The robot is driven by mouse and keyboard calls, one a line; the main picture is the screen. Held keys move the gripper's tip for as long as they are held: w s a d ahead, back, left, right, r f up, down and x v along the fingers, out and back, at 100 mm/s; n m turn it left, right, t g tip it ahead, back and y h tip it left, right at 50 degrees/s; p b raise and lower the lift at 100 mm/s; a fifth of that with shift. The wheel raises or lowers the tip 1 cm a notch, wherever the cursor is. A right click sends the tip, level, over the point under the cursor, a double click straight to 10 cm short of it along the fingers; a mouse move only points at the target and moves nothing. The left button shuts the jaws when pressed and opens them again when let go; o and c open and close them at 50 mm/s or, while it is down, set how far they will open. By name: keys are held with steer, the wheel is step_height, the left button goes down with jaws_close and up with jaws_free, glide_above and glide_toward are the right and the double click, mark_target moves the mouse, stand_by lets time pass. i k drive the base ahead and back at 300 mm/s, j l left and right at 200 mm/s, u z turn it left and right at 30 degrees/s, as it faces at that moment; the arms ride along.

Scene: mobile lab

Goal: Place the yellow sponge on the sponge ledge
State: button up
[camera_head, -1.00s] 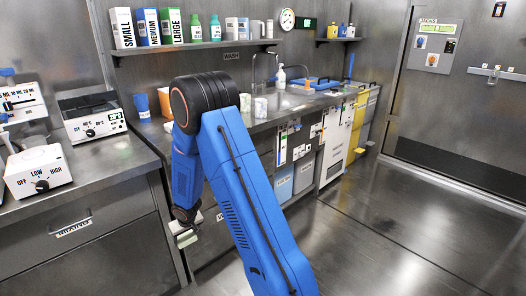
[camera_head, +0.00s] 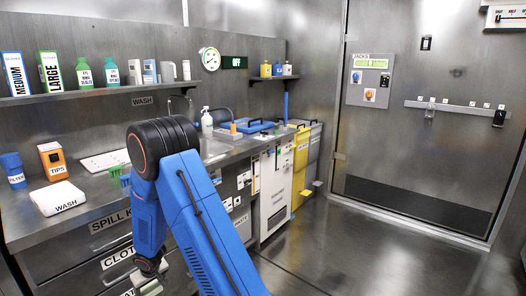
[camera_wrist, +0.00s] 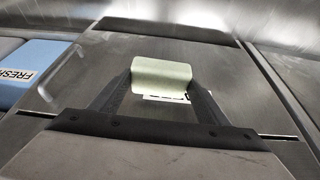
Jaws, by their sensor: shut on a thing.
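In the wrist view a pale yellow block, the sponge (camera_wrist: 161,76), sits between the two fingertips of my gripper (camera_wrist: 160,92). My gripper is shut on it. In the head view my gripper (camera_head: 149,272) hangs low in front of the counter cabinets, with the pale sponge (camera_head: 151,288) just below it near the bottom edge. I cannot pick out the sponge ledge with certainty in either view.
A spray bottle (camera_head: 207,122) stands by the sink. A yellow bin (camera_head: 300,160) is further along. The floor (camera_head: 350,250) on the right is clear.

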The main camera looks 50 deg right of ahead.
mark_target(249, 143)
steer(key=k+l, duration=0.1)
steer(key=l, duration=2)
